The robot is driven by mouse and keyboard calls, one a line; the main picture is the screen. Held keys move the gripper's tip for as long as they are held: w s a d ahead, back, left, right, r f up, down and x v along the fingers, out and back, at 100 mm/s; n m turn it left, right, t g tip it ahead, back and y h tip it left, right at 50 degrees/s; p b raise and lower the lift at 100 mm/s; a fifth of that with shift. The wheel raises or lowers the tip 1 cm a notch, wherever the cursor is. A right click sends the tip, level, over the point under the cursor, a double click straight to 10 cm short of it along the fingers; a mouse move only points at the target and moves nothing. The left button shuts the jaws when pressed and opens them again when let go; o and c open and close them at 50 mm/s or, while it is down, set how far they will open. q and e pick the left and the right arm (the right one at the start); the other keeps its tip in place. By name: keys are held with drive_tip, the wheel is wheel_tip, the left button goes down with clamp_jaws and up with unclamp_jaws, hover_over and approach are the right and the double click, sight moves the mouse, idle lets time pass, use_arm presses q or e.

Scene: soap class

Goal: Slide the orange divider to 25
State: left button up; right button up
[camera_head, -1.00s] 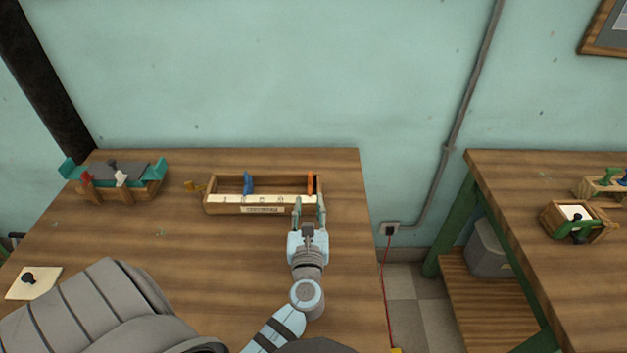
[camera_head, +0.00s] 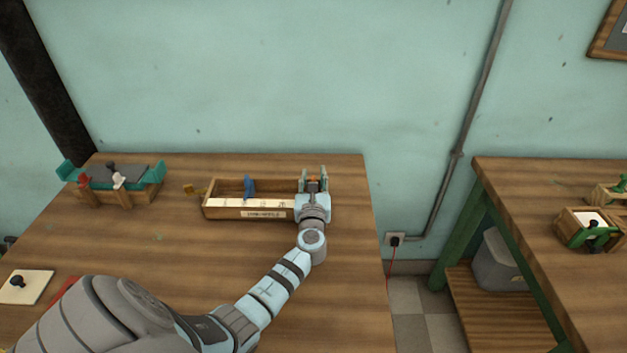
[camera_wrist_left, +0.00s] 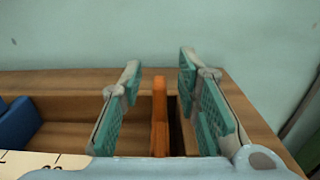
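The wooden box (camera_head: 228,213) with a numbered scale strip stands on the table. Its orange divider (camera_wrist_left: 160,115) is upright near the box's right end; in the head view only its top (camera_head: 314,178) shows, the rest hidden by my gripper. My left gripper (camera_head: 314,174) is over the right end of the box. In the left wrist view its open fingers (camera_wrist_left: 155,95) stand on both sides of the orange divider, with visible gaps. A blue divider (camera_head: 249,187) stands left of the middle of the box; its edge (camera_wrist_left: 17,124) also shows in the left wrist view. My right gripper is not in view.
A teal-and-wood holder (camera_head: 112,184) with red and white pieces stands at the left. A white board with a black knob (camera_head: 22,287) lies at front left. A second table (camera_head: 540,200) is at right across a gap. Table space before the box is clear.

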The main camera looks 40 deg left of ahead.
use_arm(q)
clamp_jaws()
drive_tip(key=shift+s+a+r+p, duration=0.1)
drive_tip(key=shift+s+a+p, duration=0.4)
drive_tip(key=shift+s+a, duration=0.45)
drive_tip(key=shift+a, duration=0.3)
unclamp_jaws()
